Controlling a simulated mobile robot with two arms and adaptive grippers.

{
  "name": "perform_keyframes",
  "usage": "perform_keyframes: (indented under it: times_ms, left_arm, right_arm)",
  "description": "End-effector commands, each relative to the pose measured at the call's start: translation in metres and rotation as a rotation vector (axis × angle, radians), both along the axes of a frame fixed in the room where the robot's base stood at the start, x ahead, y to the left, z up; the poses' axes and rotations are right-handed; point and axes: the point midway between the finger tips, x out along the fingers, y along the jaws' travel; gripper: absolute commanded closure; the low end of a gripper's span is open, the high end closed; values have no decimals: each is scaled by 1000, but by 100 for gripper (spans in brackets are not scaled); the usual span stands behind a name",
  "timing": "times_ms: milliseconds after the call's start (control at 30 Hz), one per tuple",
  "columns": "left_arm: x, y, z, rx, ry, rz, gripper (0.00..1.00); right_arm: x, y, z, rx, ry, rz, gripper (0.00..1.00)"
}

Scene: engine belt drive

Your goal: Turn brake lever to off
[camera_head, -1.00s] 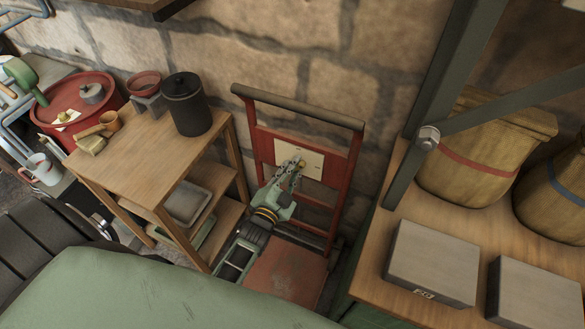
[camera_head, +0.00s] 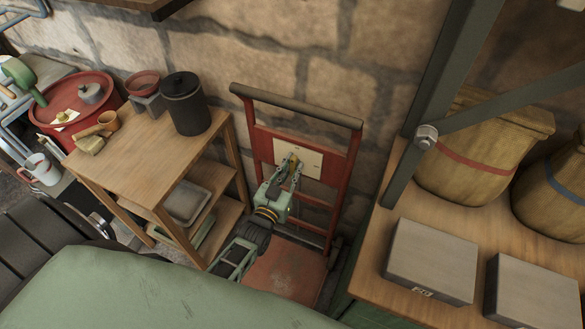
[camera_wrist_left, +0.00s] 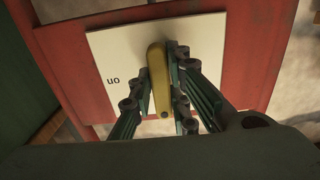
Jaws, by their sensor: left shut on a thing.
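The brake lever is a yellow bar (camera_wrist_left: 158,75) on a cream plate (camera_wrist_left: 110,50) fixed to a red upright frame. In the left wrist view the lever stands nearly upright in the picture, and the word "on" shows upside down on the plate to its left. In the head view the lever (camera_head: 293,161) is small, on the cream plate (camera_head: 313,160). My left gripper (camera_wrist_left: 161,88) has a finger on each side of the lever and is shut on it; it also shows in the head view (camera_head: 292,173). My right gripper is not in view.
The red frame (camera_head: 348,180) has a dark top handle (camera_head: 300,107) and a red base plate (camera_head: 288,273). A wooden shelf (camera_head: 135,170) with a black canister (camera_head: 186,105) stands to the left. A wooden bench with sacks and grey boxes (camera_head: 432,262) stands to the right.

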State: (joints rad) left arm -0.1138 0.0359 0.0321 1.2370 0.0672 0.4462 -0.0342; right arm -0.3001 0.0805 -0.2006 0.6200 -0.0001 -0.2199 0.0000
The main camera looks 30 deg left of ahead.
Motion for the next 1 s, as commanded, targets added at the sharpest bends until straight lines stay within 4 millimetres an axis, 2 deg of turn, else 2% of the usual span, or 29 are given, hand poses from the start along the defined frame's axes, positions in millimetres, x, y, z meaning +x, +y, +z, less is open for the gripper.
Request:
perform_keyframes:
  times_ms: [567,600,700,800,1000]
  left_arm:
    - [0,1,1,-32,-4,3,100]
    - [0,1,1,-32,-4,3,80]
    - [0,1,1,-31,-4,2,72]
    - [0,1,1,-30,-3,2,66]
    - [0,0,0,-29,-2,1,66]
  right_arm:
    - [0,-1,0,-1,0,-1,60]
    - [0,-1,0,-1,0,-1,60]
    - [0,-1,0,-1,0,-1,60]
    - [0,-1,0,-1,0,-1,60]
    - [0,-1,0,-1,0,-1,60]
